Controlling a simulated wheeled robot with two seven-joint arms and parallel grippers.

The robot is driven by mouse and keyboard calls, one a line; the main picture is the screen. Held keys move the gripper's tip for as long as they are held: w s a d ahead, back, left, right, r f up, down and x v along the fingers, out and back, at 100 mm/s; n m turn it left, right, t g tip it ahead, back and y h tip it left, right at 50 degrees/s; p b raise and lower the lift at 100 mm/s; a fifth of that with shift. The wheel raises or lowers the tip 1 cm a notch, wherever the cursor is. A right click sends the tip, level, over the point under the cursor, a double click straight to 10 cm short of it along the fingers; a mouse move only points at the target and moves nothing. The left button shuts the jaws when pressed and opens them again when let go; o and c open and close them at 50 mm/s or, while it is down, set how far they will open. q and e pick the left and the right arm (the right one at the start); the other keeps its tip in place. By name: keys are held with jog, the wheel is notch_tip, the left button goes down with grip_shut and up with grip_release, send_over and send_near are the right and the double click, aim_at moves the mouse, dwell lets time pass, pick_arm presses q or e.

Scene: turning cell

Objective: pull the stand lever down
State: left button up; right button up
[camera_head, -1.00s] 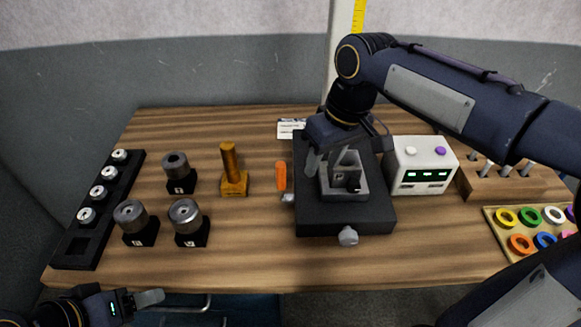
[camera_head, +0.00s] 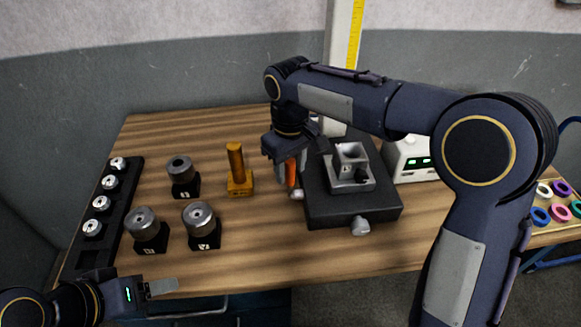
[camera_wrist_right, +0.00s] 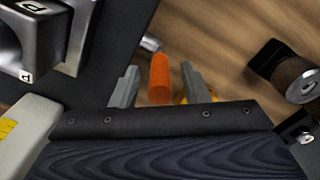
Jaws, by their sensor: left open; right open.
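The stand lever has an orange handle (camera_head: 291,172) at the left side of the black stand (camera_head: 352,212). In the right wrist view the orange handle (camera_wrist_right: 160,79) stands between the two grey fingers, with a gap on each side. My right gripper (camera_head: 290,170) is open around the handle, fingers pointing down; it also shows in the right wrist view (camera_wrist_right: 162,88). My left gripper (camera_head: 160,288) is open and empty at the table's front left edge, far from the lever. My right gripper partly hides the handle's top.
A grey fixture (camera_head: 350,166) sits on the stand, with a knob (camera_head: 360,225) in front. An amber post (camera_head: 236,170) stands left of the lever. Several round grey parts on black blocks (camera_head: 201,226) stand further left. A white box (camera_head: 409,160) is at right.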

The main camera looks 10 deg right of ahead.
jog(key=shift+f, duration=0.25)
jog(key=shift+c, duration=0.2)
grip_shut()
